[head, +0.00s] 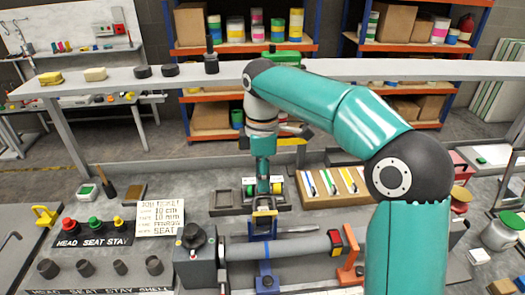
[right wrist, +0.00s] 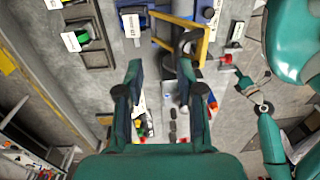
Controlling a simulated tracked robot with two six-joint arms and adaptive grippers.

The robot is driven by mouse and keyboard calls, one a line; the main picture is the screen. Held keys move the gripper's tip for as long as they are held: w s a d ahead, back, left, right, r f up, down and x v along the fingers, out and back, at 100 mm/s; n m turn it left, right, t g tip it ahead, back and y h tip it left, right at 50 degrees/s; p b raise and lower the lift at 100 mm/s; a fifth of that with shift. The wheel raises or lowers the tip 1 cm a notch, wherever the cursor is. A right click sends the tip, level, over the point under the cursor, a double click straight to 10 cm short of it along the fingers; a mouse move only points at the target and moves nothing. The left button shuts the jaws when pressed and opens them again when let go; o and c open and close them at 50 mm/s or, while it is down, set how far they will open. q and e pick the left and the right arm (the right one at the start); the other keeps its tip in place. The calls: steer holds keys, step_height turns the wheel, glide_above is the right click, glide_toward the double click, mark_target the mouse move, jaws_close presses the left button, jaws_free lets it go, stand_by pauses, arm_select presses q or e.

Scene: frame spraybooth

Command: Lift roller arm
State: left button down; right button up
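My right gripper (head: 263,186) reaches down from above over the middle of the bench. In the right wrist view its two fingers (right wrist: 162,66) stand apart with a clear gap; I see nothing gripped. Just below it in the head view is a yellow-and-blue upright part (head: 264,214), perhaps the roller arm; I cannot tell whether they touch. A long grey roller (head: 300,246) lies behind a blue stand (head: 266,280). A yellow frame (right wrist: 203,42) shows ahead of the fingers in the right wrist view. My left gripper cannot be made out clearly.
A grey motor box (head: 196,262) stands at the roller's left end, an orange bracket (head: 350,268) at its right. A handwritten card (head: 159,217) and a button panel (head: 93,231) are to the left. A tray of pens (head: 333,184) is behind right.

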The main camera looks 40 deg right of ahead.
step_height(320, 180, up, 9)
stand_by(0.4)
steer(key=shift+w, duration=0.1)
stand_by(0.4)
